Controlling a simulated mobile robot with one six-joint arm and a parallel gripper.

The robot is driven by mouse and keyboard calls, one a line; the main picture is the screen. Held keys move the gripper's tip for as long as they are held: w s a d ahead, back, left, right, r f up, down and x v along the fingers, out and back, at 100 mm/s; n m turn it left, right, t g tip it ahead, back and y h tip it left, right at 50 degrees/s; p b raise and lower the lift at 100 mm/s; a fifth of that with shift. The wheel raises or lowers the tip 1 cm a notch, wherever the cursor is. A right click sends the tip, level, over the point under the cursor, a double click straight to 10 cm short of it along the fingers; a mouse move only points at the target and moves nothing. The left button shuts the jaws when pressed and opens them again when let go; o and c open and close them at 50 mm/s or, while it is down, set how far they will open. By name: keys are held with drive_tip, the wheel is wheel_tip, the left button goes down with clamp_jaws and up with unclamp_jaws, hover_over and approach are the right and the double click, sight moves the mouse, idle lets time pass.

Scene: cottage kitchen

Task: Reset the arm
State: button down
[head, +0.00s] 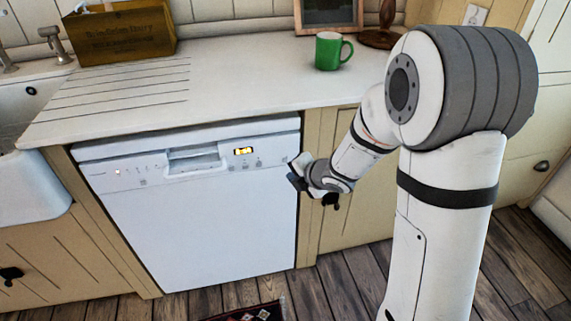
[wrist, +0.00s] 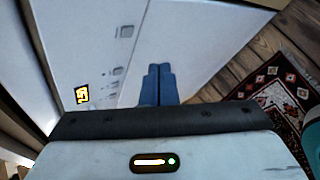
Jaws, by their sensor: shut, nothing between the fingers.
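My gripper (head: 297,174) is in front of the upper right part of the white dishwasher (head: 205,225) in the head view. In the wrist view its two blue fingers (wrist: 158,84) are together, with nothing between them. My arm rises on the right of the head view and bends down toward the dishwasher front. The dishwasher door is closed, and its lit display also shows in the wrist view (wrist: 82,95). I cannot tell the exact gap between the fingers and the door.
A green mug (head: 328,52) stands on the white counter (head: 240,75) behind my arm. A wooden crate (head: 120,35) and a picture frame (head: 328,14) stand further back. A sink (head: 28,190) is at left. A patterned rug (wrist: 280,98) lies on the wooden floor (head: 350,282).

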drive_tip(key=shift+s+d, duration=0.25)
drive_tip(key=shift+s, duration=0.75)
drive_tip(key=s+d+r+m+h+p, duration=0.35)
drive_tip(key=d+r+m+p, duration=0.35)
drive_tip(key=r, duration=0.3)
drive_tip(key=s+d+r+m+h+p, duration=0.3)
drive_tip(key=d+r+m+h+p, duration=0.15)
drive_tip(key=d+r+m, duration=0.4)
drive_tip(key=s+r+m+g+y+p, duration=0.1)
drive_tip(key=s+r+m+g+p, duration=0.1)
drive_tip(key=s+r+m+p, duration=0.2)
drive_tip(key=s+r+m+g+p, duration=0.3)
drive_tip(key=s+r+m, duration=0.5)
drive_tip(key=s, duration=0.4)
drive_tip(key=shift+s+a+m+y+p, duration=0.35)
drive_tip(key=shift+y, duration=0.05)
